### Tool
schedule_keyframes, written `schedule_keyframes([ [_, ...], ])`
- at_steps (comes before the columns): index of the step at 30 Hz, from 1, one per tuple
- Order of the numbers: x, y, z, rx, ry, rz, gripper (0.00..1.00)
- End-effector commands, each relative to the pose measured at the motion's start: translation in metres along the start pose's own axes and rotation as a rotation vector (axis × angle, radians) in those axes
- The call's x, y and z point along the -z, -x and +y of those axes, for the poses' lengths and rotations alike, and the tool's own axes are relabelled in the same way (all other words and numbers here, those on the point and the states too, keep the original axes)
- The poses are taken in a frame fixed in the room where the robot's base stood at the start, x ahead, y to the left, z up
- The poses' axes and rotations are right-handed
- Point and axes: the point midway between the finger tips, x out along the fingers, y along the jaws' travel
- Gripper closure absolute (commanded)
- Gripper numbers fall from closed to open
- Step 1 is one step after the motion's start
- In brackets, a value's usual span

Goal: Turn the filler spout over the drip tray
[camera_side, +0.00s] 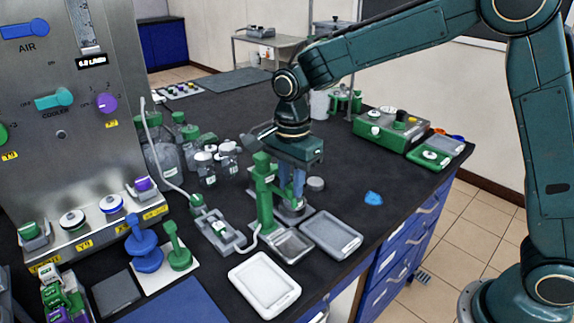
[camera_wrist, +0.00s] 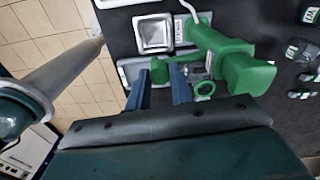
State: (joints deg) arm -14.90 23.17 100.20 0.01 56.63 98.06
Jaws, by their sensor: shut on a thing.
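The green filler (camera_side: 265,195) stands upright near the front edge of the black bench. Its arm, the spout (camera_wrist: 159,70), reaches between my fingers in the wrist view. My gripper (camera_side: 292,195) points down just right of the filler column and is shut on the spout; the exact grip is partly hidden by the fingers. The metal drip tray (camera_side: 289,245) lies in front of the filler. In the wrist view the drip tray (camera_wrist: 155,34) is above my fingertips, and the spout's held end is beside it, not over it.
A grey tray (camera_side: 332,235) and a white tray (camera_side: 264,285) lie near the drip tray. Glass bottles (camera_side: 207,165) stand behind left of the filler. A blue piece (camera_side: 374,198) lies on otherwise clear bench to the right. A hose runs to the filler's base.

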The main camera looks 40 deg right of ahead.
Motion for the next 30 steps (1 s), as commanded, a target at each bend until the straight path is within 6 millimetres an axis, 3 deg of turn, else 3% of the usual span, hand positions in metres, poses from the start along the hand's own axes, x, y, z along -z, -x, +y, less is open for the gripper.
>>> schedule_keyframes([
  [9, -0.0099, 0.0011, -0.0009, 0.001, -0.120, 0.000, 1.00],
  [23, -0.0115, 0.0013, -0.0013, 0.002, -0.135, -0.001, 1.00],
  [24, -0.0115, 0.0014, -0.0013, 0.002, -0.135, -0.001, 0.72],
  [27, -0.0114, 0.0011, -0.0013, 0.002, -0.134, -0.001, 0.56],
  [30, -0.0113, 0.0008, -0.0011, 0.001, -0.134, 0.000, 0.56],
])
